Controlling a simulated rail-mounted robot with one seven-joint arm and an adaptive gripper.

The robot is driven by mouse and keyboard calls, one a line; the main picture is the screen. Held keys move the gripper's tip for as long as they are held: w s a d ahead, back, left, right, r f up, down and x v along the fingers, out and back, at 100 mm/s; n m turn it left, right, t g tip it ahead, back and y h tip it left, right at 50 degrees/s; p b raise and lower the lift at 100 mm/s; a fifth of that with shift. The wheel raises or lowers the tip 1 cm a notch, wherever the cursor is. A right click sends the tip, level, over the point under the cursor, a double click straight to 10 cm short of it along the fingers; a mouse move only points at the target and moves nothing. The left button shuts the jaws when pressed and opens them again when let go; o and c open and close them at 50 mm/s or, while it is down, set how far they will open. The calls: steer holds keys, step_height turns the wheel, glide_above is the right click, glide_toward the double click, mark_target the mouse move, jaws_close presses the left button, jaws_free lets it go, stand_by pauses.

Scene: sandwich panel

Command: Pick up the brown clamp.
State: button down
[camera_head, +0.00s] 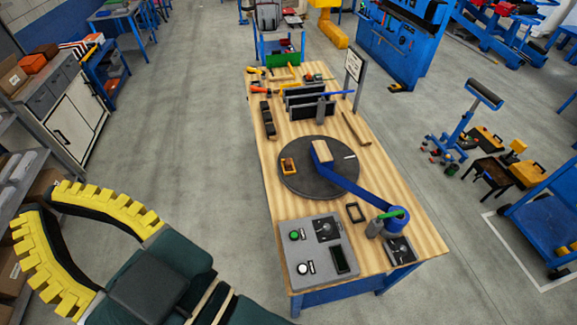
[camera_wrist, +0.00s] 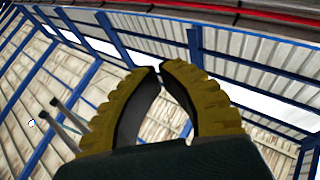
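A small orange-brown piece (camera_head: 288,166) sits on the left part of the round dark turntable (camera_head: 295,187), on the wooden table. It may be the brown clamp, but it is too small to be sure. My gripper (camera_head: 43,204), with yellow ribbed fingers, is at the lower left in the head view, away from the table and left of it. Its fingers bow apart in the middle and their tips nearly meet, with nothing between them. The wrist view also shows the gripper (camera_wrist: 159,70) pointing towards the roof, with no table object in sight.
The wooden table (camera_head: 405,215) bears a blue arm (camera_head: 350,186), a control panel (camera_head: 316,255), dark racks (camera_head: 306,98) and orange-yellow tools (camera_head: 262,90) at the back. A cabinet (camera_head: 75,115) stands at left. The floor between cabinet and table is clear.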

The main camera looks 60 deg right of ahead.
steer(key=shift+c, duration=1.4)
jaws_free()
steer(key=shift+d, duration=0.1)
